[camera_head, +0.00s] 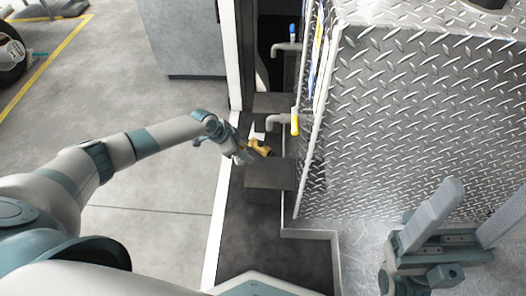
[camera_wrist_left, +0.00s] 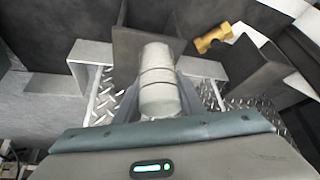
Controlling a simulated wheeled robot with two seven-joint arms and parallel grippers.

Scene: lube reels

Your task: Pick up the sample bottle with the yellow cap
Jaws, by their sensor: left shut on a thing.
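My left gripper (camera_head: 243,158) is over the dark channel beside the diamond-plate box. In the left wrist view it is shut on a pale grey, ringed cylinder (camera_wrist_left: 158,82), which looks like a bottle. No yellow cap shows on it, so I cannot tell if it is the sample bottle with the yellow cap. A brass fitting (camera_head: 260,147) lies just beyond the gripper; it also shows in the left wrist view (camera_wrist_left: 212,38), apart from the cylinder. My right gripper (camera_head: 485,195) is open and empty at the lower right, over the metal surface.
A grey spout with a yellow handle (camera_head: 295,125) sticks out near the gripper. A spout with a blue handle (camera_head: 292,32) is farther back. Dark ledges (camera_head: 270,175) stand below the spouts. The diamond-plate box (camera_head: 420,120) fills the right. Open floor (camera_head: 150,90) is at left.

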